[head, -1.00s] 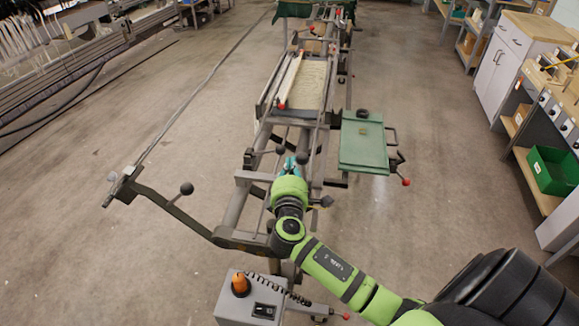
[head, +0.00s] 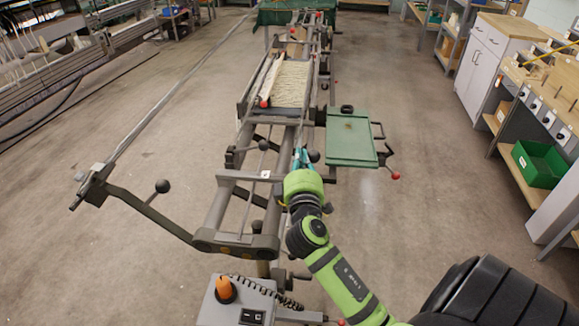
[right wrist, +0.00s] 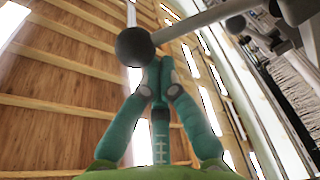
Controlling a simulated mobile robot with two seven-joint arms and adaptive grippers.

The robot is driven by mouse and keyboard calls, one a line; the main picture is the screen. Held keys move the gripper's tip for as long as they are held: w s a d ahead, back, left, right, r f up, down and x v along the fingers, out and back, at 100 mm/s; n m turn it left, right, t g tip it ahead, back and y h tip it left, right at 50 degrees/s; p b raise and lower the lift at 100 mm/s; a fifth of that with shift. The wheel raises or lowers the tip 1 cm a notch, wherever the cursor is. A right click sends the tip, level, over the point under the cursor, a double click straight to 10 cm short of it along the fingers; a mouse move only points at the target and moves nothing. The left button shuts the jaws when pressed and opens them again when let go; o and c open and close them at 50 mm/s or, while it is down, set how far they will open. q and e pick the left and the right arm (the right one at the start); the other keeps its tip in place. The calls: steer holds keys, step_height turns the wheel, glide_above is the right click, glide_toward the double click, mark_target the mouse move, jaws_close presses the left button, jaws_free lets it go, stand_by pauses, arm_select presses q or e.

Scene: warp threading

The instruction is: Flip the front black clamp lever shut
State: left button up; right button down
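The green and grey threading machine (head: 225,205) runs away from me in the head view. Black ball knobs on levers stand on its near part: one (head: 263,145) left of my right gripper, another (head: 313,156) just right of it. My right gripper (head: 302,156) has teal fingers over the machine's right rail. In the right wrist view its fingers (right wrist: 160,64) converge with their tips together and nothing visible between them. A black ball knob (right wrist: 135,47) on a grey rod is close in front of the tips; contact cannot be told. My left gripper is out of view.
A green tray (head: 350,142) sticks out right of the machine. A long lever arm with a black knob (head: 161,186) reaches left. A grey control box with an orange button (head: 225,288) stands in front. Floor on both sides is clear; shelves line the right.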

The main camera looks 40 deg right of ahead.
steer(key=s+d+f+m+h+b, duration=0.1)
steer(key=s+d+f+m+b, duration=0.3)
steer(key=m+b, duration=0.4)
steer(key=shift+s+d+f+m+h, duration=0.2)
steer(key=shift+s+d+m+h, duration=0.1)
steer(key=shift+m, duration=0.5)
